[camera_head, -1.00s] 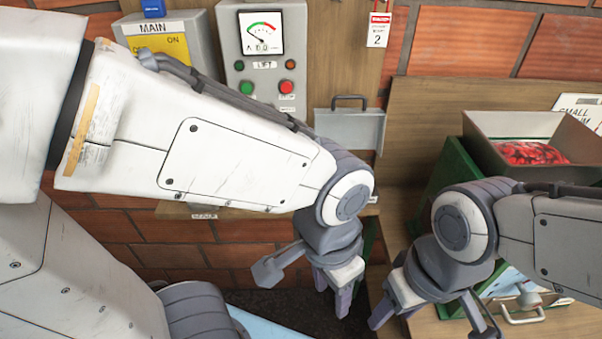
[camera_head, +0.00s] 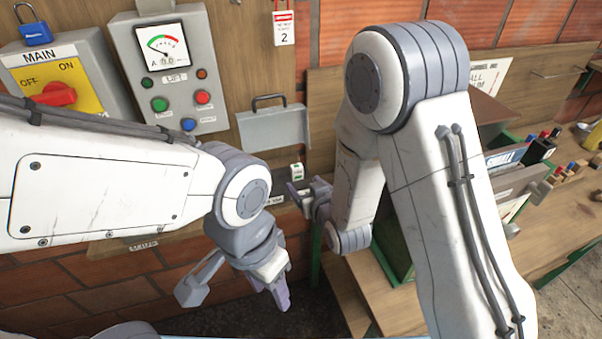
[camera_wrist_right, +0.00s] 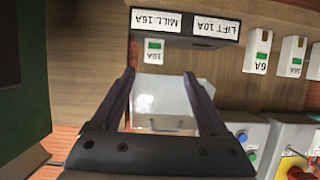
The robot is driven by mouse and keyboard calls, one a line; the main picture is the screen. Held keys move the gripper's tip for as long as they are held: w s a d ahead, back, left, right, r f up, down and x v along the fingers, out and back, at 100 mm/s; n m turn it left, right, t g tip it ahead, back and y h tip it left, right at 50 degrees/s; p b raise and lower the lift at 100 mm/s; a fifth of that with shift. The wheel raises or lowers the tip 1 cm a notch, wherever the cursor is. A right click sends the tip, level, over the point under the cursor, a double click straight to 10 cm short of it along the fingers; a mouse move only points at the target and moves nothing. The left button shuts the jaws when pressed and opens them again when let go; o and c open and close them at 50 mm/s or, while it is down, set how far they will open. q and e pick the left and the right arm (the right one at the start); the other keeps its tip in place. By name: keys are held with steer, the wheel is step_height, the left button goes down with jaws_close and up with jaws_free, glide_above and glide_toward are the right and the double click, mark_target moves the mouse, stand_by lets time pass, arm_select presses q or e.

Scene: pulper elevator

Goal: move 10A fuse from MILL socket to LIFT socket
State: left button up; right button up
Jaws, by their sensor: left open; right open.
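The 10A fuse (camera_wrist_right: 154,50), white with a green band, stands at the MILL 16A label (camera_wrist_right: 156,20) in the right wrist view. In the head view a white and green fuse (camera_head: 297,172) shows beside my right gripper (camera_head: 308,196). The LIFT 10A label (camera_wrist_right: 216,29) is beside the MILL one, with no fuse seen at it. My right gripper is open and empty; its fingers (camera_wrist_right: 167,85) point towards the fuse, apart from it. My left gripper (camera_head: 276,295) hangs open and empty below the shelf, away from the fuse.
Spare fuses, one marked 6A (camera_wrist_right: 260,52), stand to the right in the wrist view. A grey hinged cover (camera_head: 273,128) hangs above the sockets. The MAIN switch box (camera_head: 62,80) and meter panel (camera_head: 170,70) are at upper left. A wooden bench (camera_head: 420,300) lies at right.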

mark_target(299, 169)
steer(key=shift+t, duration=0.5)
steer(key=x, duration=0.1)
steer(key=p+x, duration=0.1)
steer(key=x, duration=0.1)
steer(key=d+p+x, duration=0.1)
steer(key=x, duration=0.1)
steer(key=shift+w+a+r, duration=0.15)
steer(key=shift+w, duration=0.3)
steer(key=p+x, duration=0.3)
steer(key=x, duration=0.1)
steer(key=shift+w+f, duration=0.15)
steer(key=shift+f, duration=0.1)
steer(key=shift+w+a+f, duration=0.15)
steer(key=shift+w+f, duration=0.05)
steer(key=shift+w, duration=0.15)
jaws_close()
